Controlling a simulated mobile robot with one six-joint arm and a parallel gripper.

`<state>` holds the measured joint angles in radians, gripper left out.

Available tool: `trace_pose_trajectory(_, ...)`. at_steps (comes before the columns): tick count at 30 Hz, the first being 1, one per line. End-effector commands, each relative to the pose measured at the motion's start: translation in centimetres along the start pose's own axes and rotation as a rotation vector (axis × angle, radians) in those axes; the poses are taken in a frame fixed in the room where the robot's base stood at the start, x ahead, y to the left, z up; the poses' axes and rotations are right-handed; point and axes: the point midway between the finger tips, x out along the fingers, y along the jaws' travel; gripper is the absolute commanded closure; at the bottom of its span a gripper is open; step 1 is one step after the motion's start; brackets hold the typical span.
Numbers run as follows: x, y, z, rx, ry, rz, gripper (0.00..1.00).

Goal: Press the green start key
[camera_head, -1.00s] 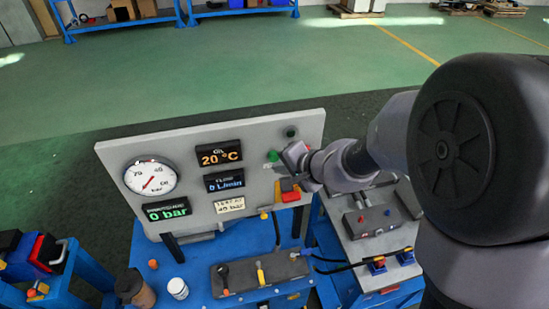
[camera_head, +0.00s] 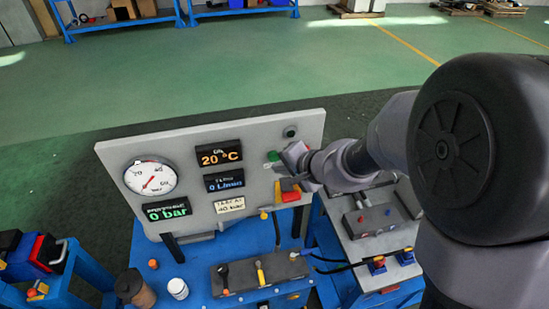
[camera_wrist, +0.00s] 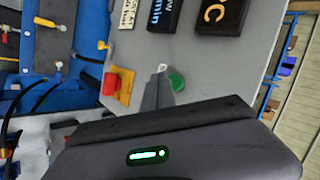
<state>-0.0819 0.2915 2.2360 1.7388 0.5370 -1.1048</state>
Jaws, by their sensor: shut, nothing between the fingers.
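The green start key (camera_head: 272,156) is a round button on the right side of the upright grey panel (camera_head: 110,150). It also shows in the wrist view (camera_wrist: 177,82), just right of my fingers. My gripper (camera_head: 283,154) is shut and empty, with its tips close to the panel face beside the green key. In the wrist view my gripper (camera_wrist: 160,76) points at the panel by a small white label. I cannot tell whether the tips touch the key or the panel.
A red button on a yellow plate (camera_wrist: 112,86) sits below the green key. A dark knob (camera_head: 290,132) is above it. The panel carries a pressure gauge (camera_head: 151,178) and displays reading 20 °C, 0 L/min and 0 bar. A lever block (camera_head: 240,280) stands on the blue bench.

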Motion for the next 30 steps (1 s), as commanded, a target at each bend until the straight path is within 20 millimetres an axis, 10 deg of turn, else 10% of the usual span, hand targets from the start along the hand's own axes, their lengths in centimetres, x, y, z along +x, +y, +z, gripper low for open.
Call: trace_pose_trajectory(30, 0.80, -0.55, -0.56, 0.001, 0.000, 0.000, 1.00)
